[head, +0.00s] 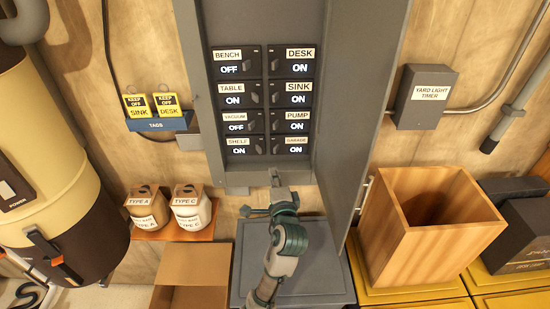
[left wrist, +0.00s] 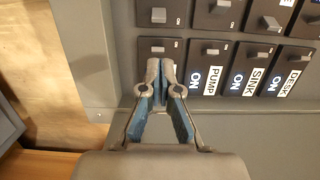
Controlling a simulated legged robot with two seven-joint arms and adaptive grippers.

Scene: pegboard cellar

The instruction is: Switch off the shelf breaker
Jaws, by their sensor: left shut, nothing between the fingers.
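The shelf breaker (head: 238,145) is at the bottom of the left column in the grey panel, and its display reads ON. In the left wrist view, which is turned sideways, an unlabelled-looking breaker at the top left (left wrist: 158,14) matches its place. My left gripper (head: 276,174) is just below the panel's bottom edge in the head view, shut and empty. In the left wrist view its closed fingertips (left wrist: 160,66) overlap the lower part of the garage breaker (left wrist: 157,46). I cannot tell whether they touch. My right gripper is not in view.
The garage breaker (head: 290,145) and pump breaker (head: 290,121) read ON; the vacuum breaker (head: 236,122) reads OFF. The open panel door (head: 352,100) stands right of the breakers. A blue tag rack (head: 158,126) hangs at left. A grey bin (head: 310,265) stands below.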

